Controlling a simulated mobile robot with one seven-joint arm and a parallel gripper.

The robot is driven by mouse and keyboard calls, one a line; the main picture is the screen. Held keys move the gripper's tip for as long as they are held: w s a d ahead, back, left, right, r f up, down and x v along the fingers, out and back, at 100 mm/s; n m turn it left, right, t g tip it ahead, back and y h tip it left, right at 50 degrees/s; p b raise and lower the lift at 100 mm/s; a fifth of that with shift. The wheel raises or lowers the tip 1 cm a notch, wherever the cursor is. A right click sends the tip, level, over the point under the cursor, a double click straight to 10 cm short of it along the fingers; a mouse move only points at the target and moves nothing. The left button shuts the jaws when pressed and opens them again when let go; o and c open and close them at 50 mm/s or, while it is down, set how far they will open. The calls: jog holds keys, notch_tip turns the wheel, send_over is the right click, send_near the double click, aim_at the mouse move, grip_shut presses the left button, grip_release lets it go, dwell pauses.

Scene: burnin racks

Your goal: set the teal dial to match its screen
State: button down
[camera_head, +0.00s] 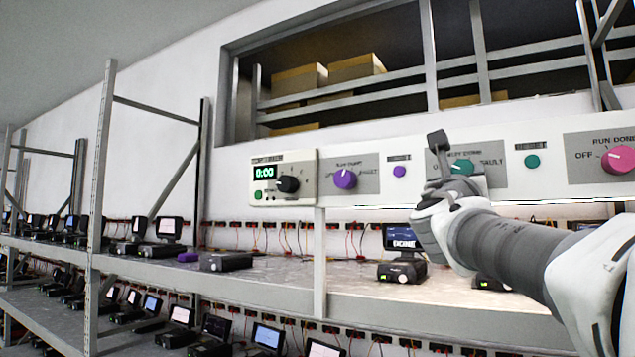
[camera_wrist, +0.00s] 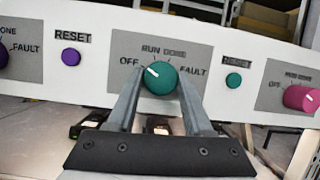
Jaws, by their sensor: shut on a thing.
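The teal dial (camera_wrist: 161,79) sits on a grey plate marked OFF, RUN, DONE and FAULT. Its white pointer line tilts up-left, on the OFF side. My gripper (camera_wrist: 160,88) is shut on the dial, one finger at each side. In the head view the dial (camera_head: 462,167) is partly covered by my gripper (camera_head: 450,168). A dark screen (camera_head: 403,237) with blurred white text, perhaps ending in NE, stands on the bench below and left of the dial. I cannot tell whether it belongs to the teal dial.
The white panel (camera_head: 400,190) also carries a purple dial (camera_head: 345,178), a pink dial (camera_head: 618,159), a purple button (camera_head: 399,171) and a teal button (camera_head: 532,161). A black knob (camera_head: 288,184) sits beside a green 0:00 display (camera_head: 264,172). Racks with small screens fill the left.

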jog(key=shift+w+a+r+m+g+h+b, duration=0.1)
jog(key=shift+m+g+h+b, duration=0.4)
jog(key=shift+m, duration=1.2)
jog(key=shift+s+m+g+h+b, duration=0.15)
jog(key=shift+m+g+h, duration=0.55)
jog(key=shift+m, duration=1)
jog(key=shift+w+a+r+m+g+h+b, duration=0.15)
jog(key=shift+m+g+h+b, duration=0.45)
jog(key=shift+m, duration=1.1)
jog(key=shift+d+f+g, duration=0.1)
jog(key=shift+g, duration=0.3)
jog(key=shift+c, duration=1.5)
grip_release()
jog(key=shift+f, duration=0.1)
